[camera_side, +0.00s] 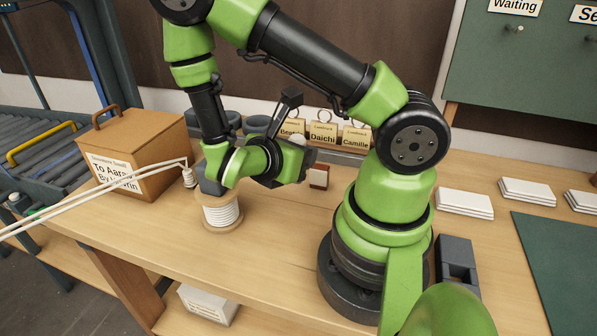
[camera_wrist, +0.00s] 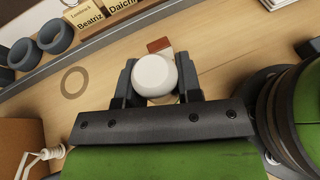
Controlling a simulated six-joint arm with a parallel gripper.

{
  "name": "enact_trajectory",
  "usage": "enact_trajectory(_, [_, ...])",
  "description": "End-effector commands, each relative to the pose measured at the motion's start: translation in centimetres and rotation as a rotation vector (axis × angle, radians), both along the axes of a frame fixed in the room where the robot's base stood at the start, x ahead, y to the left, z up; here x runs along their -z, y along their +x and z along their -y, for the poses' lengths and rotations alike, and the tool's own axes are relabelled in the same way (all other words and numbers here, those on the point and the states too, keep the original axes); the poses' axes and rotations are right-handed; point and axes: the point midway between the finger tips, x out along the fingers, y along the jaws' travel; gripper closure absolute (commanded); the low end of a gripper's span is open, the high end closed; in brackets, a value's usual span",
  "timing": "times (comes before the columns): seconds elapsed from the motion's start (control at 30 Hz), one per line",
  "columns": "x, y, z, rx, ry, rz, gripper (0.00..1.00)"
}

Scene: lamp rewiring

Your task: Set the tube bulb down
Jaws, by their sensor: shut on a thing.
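The tube bulb (camera_wrist: 155,75) shows in the wrist view as a rounded white end between the two fingers of my gripper (camera_wrist: 157,84). The fingers are shut on it, one on each side. The rest of the bulb is hidden, and the picture does not show clearly whether it touches the wooden table (camera_wrist: 105,90). In the side view my gripper (camera_side: 298,165) is low over the bench, between the spool and my base; the bulb is mostly or wholly hidden there.
A small red-brown and white block (camera_side: 319,177) lies just beyond my gripper. A spool of white cord (camera_side: 222,213) and a cardboard box (camera_side: 150,140) stand to the left. Grey cups (camera_side: 257,124) and name cards (camera_side: 322,135) line the back. A ring mark (camera_wrist: 74,83) lies on bare wood.

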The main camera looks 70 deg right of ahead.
Motion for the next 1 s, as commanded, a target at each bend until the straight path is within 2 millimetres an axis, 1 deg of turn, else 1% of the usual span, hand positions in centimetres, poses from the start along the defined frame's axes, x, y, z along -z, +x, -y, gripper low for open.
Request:
enact_trajectory(0.03, [-0.5, 0.0, 0.0, 0.0, 0.001, 0.004, 0.94])
enact_trajectory(0.17, [-1.3, 0.0, 0.0, -0.001, 0.001, 0.001, 0.94])
enact_trajectory(0.27, [-1.7, 0.7, -0.2, -0.04, 0.001, 0.002, 0.94])
enact_trajectory(0.37, [-2.4, 2.7, -1.0, -0.152, 0.001, 0.006, 0.94])
enact_trajectory(0.47, [-3.7, 5.5, -2.3, -0.311, 0.001, 0.009, 0.94])
enact_trajectory(0.6, [-6.2, 9.2, -4.7, -0.513, 0.001, 0.013, 0.94])
enact_trajectory(0.7, [-8.1, 11.1, -6.1, -0.587, 0.0, 0.014, 0.94])
enact_trajectory(0.77, [-8.9, 11.8, -6.6, -0.575, 0.001, 0.014, 0.94])
enact_trajectory(0.87, [-9.5, 11.9, -6.6, -0.474, 0.002, 0.006, 0.94])
enact_trajectory(0.97, [-9.4, 11.4, -6.3, -0.311, 0.001, 0.002, 0.94])
enact_trajectory(1.0, [-9.2, 11.1, -6.2, -0.232, 0.001, 0.001, 0.94])
